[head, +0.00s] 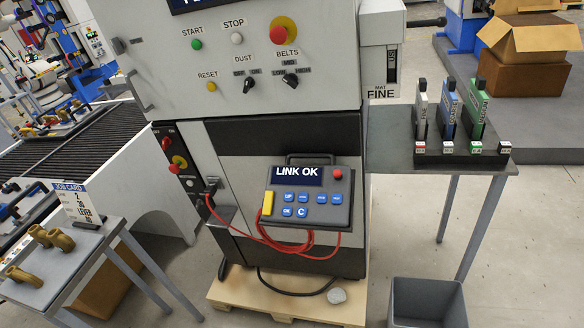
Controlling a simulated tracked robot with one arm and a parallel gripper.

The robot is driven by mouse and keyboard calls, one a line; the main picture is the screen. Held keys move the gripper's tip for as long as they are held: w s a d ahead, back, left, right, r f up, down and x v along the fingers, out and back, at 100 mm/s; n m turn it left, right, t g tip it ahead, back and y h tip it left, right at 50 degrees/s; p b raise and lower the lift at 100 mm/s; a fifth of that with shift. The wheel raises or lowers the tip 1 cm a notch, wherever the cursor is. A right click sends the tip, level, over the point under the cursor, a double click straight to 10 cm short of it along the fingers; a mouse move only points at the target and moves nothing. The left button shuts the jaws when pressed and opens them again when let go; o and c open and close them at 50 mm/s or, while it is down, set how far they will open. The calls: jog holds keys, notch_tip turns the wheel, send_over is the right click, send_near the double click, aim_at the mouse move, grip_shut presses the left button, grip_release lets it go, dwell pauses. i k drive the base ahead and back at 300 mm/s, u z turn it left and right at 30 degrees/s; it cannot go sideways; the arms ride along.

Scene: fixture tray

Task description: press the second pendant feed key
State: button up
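The pendant (316,218) hangs on the front of the grey machine, below the control panel. Its dark screen (298,175) reads "LINK OK". Blue keys sit below the screen: an upper row with a key that seems to read "UP" (289,196), a second key (304,197), a third key (321,198) and one at the right end (337,199). Below are an "OK" key (287,211) and a "C" key (302,212). The small labels are too small to read, so I cannot tell which are feed keys. My gripper is not in view.
The pendant has a red button (338,174) and a yellow side piece (267,203); a red cable (238,232) loops below it. A job card (76,203) stands on the left table. A grey bin (428,303) stands at lower right. Floor shows between pallet and bin.

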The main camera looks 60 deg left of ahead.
aim_at(321, 198)
jog(key=u, duration=1.25)
jog(key=i, duration=1)
jog(key=u, duration=0.25)
jog(key=k, duration=1.1)
jog(key=z, duration=0.3)
jog(key=i, duration=0.85)
jog(key=u, duration=0.05)
